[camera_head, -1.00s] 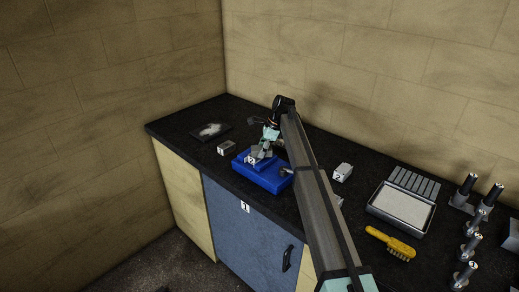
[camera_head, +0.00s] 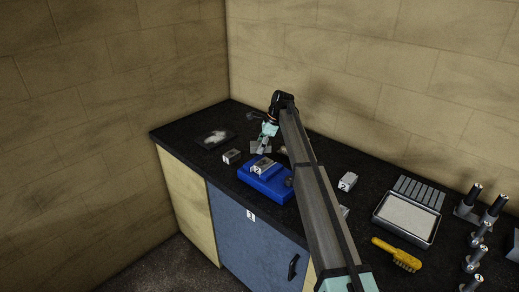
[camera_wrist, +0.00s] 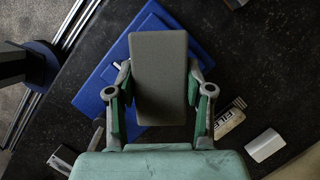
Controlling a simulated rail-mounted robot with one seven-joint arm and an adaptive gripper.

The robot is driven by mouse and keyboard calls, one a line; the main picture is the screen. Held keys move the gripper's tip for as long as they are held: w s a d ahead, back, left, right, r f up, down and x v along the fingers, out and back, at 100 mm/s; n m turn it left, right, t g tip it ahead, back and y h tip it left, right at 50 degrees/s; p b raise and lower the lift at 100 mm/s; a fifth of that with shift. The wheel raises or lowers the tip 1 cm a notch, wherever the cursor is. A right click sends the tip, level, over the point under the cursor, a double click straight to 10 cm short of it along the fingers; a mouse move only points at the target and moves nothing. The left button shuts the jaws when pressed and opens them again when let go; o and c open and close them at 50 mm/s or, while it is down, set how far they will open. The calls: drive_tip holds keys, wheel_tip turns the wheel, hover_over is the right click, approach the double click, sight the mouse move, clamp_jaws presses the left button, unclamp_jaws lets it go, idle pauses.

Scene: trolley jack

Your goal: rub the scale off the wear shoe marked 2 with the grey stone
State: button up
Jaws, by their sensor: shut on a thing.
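My gripper (camera_wrist: 158,100) is shut on the grey stone (camera_wrist: 160,72), a flat rectangular block. In the head view my gripper (camera_head: 265,137) holds the stone (camera_head: 261,147) behind and above a blue fixture (camera_head: 255,187). A grey block (camera_head: 264,166) with a number label sits on the fixture; its number is too small to read surely. The stone looks apart from this block. Another grey block, which seems marked 2 (camera_head: 347,181), stands on the bench to the right of my arm. In the wrist view the stone hides the middle of the blue fixture (camera_wrist: 100,85).
A small labelled block (camera_head: 232,156) and a dark plate with white powder (camera_head: 214,138) lie left of the fixture. A pale-filled tray (camera_head: 406,238), a yellow brush (camera_head: 397,254) and several upright posts (camera_head: 473,245) stand to the right. Walls close the back and left.

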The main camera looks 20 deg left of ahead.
drive_tip(key=shift+r, duration=1.4)
